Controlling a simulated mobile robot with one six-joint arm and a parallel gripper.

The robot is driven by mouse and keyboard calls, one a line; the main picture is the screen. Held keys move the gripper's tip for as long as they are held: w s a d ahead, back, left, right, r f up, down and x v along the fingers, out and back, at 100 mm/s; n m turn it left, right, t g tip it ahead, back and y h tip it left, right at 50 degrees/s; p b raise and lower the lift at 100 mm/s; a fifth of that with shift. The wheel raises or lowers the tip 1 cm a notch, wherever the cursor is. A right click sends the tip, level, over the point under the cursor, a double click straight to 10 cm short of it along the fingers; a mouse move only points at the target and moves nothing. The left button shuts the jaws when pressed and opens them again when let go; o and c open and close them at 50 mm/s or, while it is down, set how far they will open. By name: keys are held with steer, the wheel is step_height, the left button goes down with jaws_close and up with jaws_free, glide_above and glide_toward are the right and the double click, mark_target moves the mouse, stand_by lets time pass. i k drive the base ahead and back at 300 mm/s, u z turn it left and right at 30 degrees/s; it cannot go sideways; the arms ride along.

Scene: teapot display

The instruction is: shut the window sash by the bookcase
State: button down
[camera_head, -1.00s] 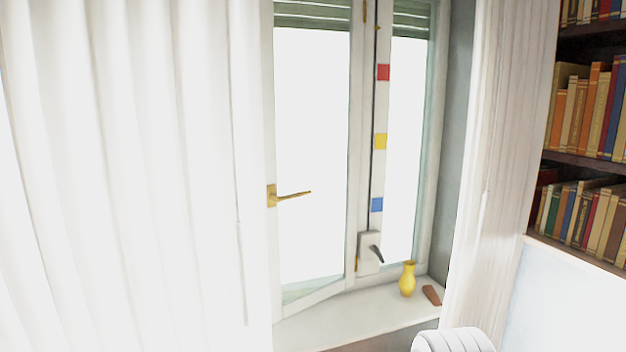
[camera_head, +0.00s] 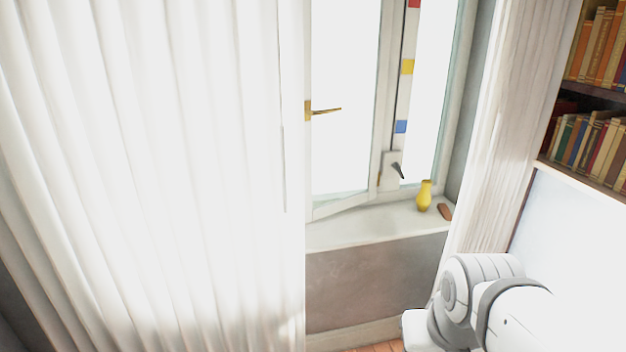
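The window sash (camera_head: 384,90) is a white frame with a brass handle (camera_head: 322,111) on its left side. It stands ajar, its lower edge slanting away from the fixed frame above the sill. A narrower pane with red, yellow and blue squares (camera_head: 401,126) is to its right. A grey-white fitting with a dark lever (camera_head: 391,171) sits low between the two. My arm shows at the lower right, below and right of the window, apart from the sash. My gripper cannot be made out.
A yellow vase (camera_head: 424,196) and a reddish-brown object (camera_head: 445,212) stand on the right of the sill (camera_head: 345,231). White curtains (camera_head: 150,150) hang left, and another curtain (camera_head: 515,100) hangs right. A bookcase (camera_head: 600,90) with books is at the far right.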

mark_target(385, 17)
steer(key=u, duration=0.4)
steer(key=i, duration=1.3)
steer(key=z, duration=0.45)
